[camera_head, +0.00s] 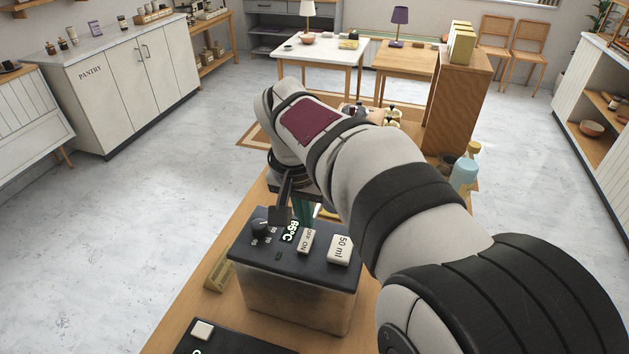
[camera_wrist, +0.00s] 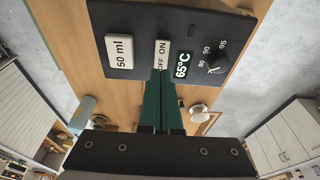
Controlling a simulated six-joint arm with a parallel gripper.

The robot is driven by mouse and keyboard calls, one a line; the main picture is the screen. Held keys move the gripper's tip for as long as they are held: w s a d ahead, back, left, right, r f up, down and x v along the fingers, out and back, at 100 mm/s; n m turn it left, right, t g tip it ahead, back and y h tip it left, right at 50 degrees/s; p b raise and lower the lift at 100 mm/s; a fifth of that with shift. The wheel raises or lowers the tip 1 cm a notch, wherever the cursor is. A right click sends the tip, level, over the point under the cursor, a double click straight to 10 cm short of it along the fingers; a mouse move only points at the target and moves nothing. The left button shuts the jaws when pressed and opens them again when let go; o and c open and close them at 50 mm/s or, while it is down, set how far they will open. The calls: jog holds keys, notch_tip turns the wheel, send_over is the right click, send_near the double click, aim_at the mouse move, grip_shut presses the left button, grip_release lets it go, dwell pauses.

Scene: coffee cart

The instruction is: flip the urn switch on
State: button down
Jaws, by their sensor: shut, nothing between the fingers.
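The urn (camera_head: 295,297) is a box with a black top panel on a wooden bench. Its panel carries the white OFF/ON switch (camera_head: 305,242), also in the wrist view (camera_wrist: 162,54). A green-lit display (camera_wrist: 182,65) beside it reads 65°C. My gripper (camera_wrist: 158,74) is shut and empty, its green fingers together. In the wrist view the fingertips are right at the OFF end of the switch; I cannot tell whether they touch it. In the head view the fingers (camera_head: 304,209) show partly beyond the panel's far edge. The switch's tilt is unclear.
The panel also holds a white 50 ml button (camera_head: 339,249) and a black dial (camera_wrist: 217,65) marked 80, 90 and 95, on either side of the switch. A light-blue bottle (camera_head: 465,172) stands farther back at the right. Another black panel (camera_head: 232,340) is at the near edge.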

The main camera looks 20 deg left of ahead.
jog(key=s+r, duration=0.5)
jog(key=r, duration=0.3)
jog(key=shift+r, duration=0.35)
jog(key=s+d+f+m+g, duration=0.1)
jog(key=s+d+f, duration=0.1)
jog(key=d, duration=0.4)
jog(key=s+d+f+m, duration=0.1)
jog(key=s+d+f, duration=0.15)
jog(key=d, duration=0.35)
jog(key=s+d+f+m+g+y, duration=0.1)
jog(key=s+d+f, duration=0.3)
jog(key=s, duration=0.3)
jog(key=s+d+f+m, duration=0.2)
jog(key=s+d+f, duration=0.3)
jog(key=s, duration=0.2)
jog(key=shift+s+f+m+g+y, duration=0.2)
jog(key=shift+s+m+g+y, duration=0.1)
jog(key=shift+s+g+y, duration=0.1)
jog(key=c, duration=1.5)
grip_release()
jog(key=shift+c, duration=0.2)
